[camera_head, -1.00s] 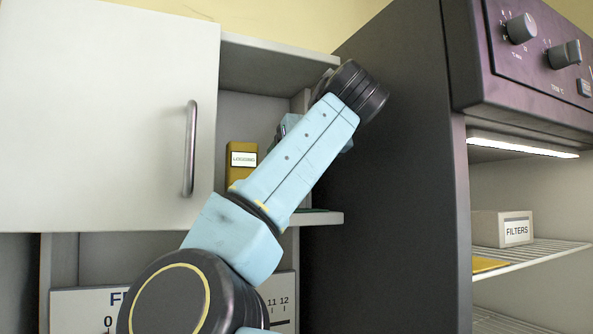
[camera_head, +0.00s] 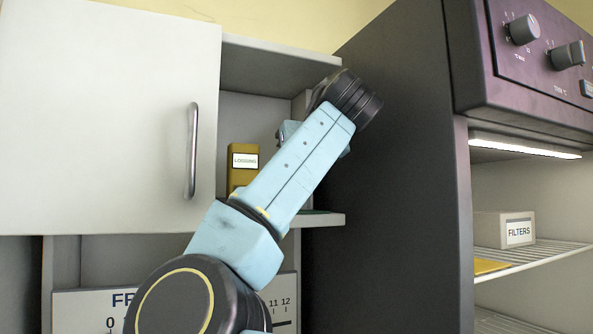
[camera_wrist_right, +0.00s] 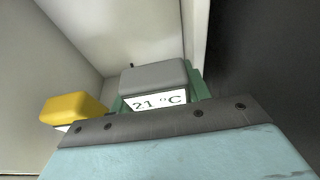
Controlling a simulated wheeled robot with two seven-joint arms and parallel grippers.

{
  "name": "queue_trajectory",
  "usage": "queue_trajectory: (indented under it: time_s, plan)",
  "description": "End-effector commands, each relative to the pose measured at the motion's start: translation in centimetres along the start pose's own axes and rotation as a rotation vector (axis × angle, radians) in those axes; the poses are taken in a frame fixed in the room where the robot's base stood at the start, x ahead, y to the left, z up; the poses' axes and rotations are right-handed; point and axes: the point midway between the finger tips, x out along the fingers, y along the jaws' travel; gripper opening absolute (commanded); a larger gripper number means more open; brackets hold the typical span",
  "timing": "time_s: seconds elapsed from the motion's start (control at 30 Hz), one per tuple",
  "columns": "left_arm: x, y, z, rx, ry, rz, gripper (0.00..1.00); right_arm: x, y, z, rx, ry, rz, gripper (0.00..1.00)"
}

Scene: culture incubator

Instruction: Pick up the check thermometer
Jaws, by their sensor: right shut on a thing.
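The check thermometer is a grey block (camera_wrist_right: 155,78) with a white "21 °C" display, straight ahead in the right wrist view. Green parts show on both sides of it. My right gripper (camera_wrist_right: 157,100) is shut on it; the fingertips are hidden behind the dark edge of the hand. In the head view my right arm reaches up into the open cupboard bay, and it hides the thermometer and the fingers. My left gripper is in neither view.
A yellow logger (camera_head: 243,163) stands left of the arm on the shelf (camera_head: 325,220); it also shows in the wrist view (camera_wrist_right: 75,107). A cupboard door (camera_head: 110,110) is at left. The dark incubator (camera_head: 400,180) is close at right, with a filters box (camera_head: 490,229) inside.

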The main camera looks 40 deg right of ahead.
Motion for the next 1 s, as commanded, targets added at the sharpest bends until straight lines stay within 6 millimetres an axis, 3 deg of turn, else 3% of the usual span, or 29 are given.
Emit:
queue_trajectory:
  time_s: [0.27,0.47,0.67,1.0]
  plan:
    - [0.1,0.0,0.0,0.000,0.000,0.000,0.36,-0.4,0.0,1.3,-0.001,-0.003,0.000,0.21]
    - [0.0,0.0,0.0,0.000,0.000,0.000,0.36,-1.2,0.0,3.7,-0.001,-0.002,0.000,0.21]
    - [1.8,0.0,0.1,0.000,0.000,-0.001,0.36,-5.6,0.0,1.8,0.002,-0.007,-0.001,0.21]
    - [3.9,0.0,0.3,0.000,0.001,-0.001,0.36,-14.5,0.0,-0.9,0.001,-0.006,0.000,0.21]
